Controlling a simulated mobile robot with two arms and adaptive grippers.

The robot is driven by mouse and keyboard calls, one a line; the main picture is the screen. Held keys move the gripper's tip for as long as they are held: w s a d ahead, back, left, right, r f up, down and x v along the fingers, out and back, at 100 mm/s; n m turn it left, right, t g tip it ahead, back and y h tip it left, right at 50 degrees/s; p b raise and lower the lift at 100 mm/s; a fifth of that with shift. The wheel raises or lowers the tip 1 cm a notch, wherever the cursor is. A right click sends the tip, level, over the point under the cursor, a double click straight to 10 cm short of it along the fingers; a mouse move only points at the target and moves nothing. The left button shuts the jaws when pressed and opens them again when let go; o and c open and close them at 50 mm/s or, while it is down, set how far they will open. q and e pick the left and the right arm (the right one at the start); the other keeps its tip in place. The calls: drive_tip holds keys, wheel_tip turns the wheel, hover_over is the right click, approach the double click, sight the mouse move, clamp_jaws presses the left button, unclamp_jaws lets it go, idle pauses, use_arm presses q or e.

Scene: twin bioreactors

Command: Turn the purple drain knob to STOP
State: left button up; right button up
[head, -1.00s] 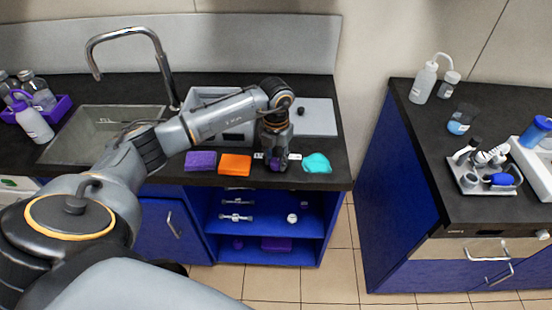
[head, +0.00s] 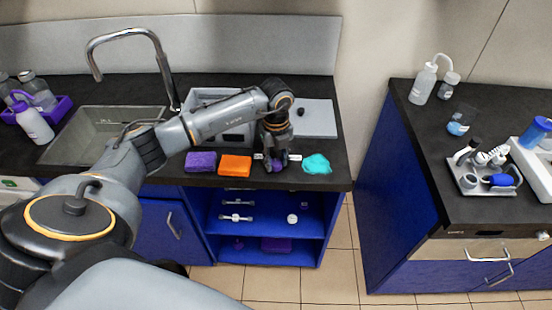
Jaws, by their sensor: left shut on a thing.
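The purple drain knob (head: 277,168) is at the front edge of the counter, between the orange sponge and the turquoise cloth. Only a small patch of it shows between the fingers. My left gripper (head: 277,163) points down over it and is shut on it. Small white labels sit to either side of the fingers, too small to read. The knob's pointer direction cannot be made out. My right gripper is not in view.
A purple sponge (head: 201,162), an orange sponge (head: 235,165) and a turquoise cloth (head: 317,164) lie close by along the front edge. A sink (head: 90,142) with a tall faucet (head: 165,75) is on the left. Open blue shelves are below.

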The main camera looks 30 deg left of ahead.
sight(276, 162)
use_arm(q)
drive_tip(key=n+p, duration=0.1)
drive_tip(key=n, duration=0.4)
drive_tip(key=shift+n, duration=0.4)
idle(0.4)
drive_tip(key=o, duration=1.2)
drive_tip(key=shift+c, duration=0.2)
drive_tip(key=shift+r, duration=0.2)
wheel_tip(276, 162, up, 12)
drive_tip(key=shift+f, duration=0.2)
